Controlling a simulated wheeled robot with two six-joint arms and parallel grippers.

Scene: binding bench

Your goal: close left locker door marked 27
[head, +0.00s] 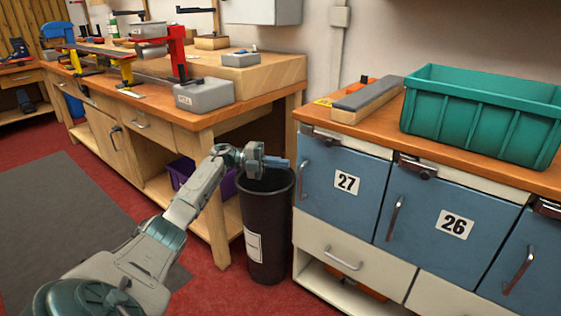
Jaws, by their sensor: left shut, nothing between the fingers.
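The blue locker door marked 27 (341,208) is at the left end of the cabinet under the right-hand worktop. It looks flush or nearly flush with its frame; I cannot tell whether a small gap is left. Its upright bar handle (303,180) is near its left edge. My left gripper (286,163) is shut and empty, above the black bin and just left of the door's handle edge. It points right and appears apart from the door. My right gripper is not in view.
A black bin (264,225) stands between the wooden bench (222,120) and the cabinet. Door 26 (428,215) is right of door 27, with a drawer (350,248) below. A green crate (480,118) and a grey-topped block (368,98) rest on the worktop.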

